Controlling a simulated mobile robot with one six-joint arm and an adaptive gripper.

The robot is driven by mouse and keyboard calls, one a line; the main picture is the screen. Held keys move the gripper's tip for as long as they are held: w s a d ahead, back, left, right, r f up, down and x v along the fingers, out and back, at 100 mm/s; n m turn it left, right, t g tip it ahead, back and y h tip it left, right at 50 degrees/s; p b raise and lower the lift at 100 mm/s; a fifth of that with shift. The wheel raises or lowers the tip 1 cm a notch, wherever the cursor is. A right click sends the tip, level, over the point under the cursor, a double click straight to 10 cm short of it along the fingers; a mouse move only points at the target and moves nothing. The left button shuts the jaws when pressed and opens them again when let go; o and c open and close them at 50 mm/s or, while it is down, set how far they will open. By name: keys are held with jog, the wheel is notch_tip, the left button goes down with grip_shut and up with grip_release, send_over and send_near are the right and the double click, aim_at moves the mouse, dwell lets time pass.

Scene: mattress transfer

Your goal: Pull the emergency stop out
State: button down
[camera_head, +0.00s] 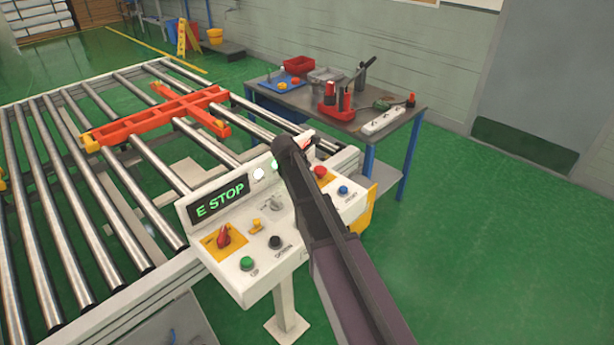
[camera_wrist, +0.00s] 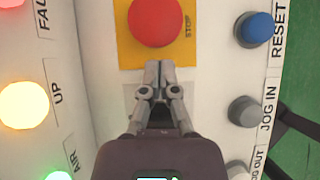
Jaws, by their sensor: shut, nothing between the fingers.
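The emergency stop is a round red button (camera_wrist: 155,20) on a yellow plate marked STOP, near the top of the wrist view. It also shows in the head view as a red button (camera_head: 320,172) at the right end of the control panel (camera_head: 247,285). My gripper (camera_wrist: 158,68) is shut and empty. In the wrist view its fingertips are just below the red button, over the plate's lower edge. Whether they touch anything is unclear. In the head view my arm hides the fingertips. The panel display (camera_head: 220,198) reads E STOP in green.
A blue RESET button (camera_wrist: 254,28) and grey JOG IN button (camera_wrist: 244,111) are to the right in the wrist view. A roller conveyor (camera_head: 130,215) with an orange frame (camera_head: 165,119) lies behind the panel. A tool table (camera_head: 393,140) stands beyond. Green floor right is clear.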

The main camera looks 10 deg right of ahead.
jog(key=shift+b+x, duration=1)
jog(key=shift+x, duration=0.55)
jog(key=shift+r+p, duration=1.05)
jog(key=shift+r, duration=0.15)
jog(key=shift+s+a+r+p, duration=0.1)
jog(key=shift+a+r+p, duration=0.25)
jog(key=shift+r+p, duration=0.4)
jog(key=shift+p+v, duration=0.8)
jog(key=shift+v, duration=0.05)
jog(key=p+v, duration=0.5)
jog(key=v, duration=0.1)
jog(key=shift+s+a, duration=0.25)
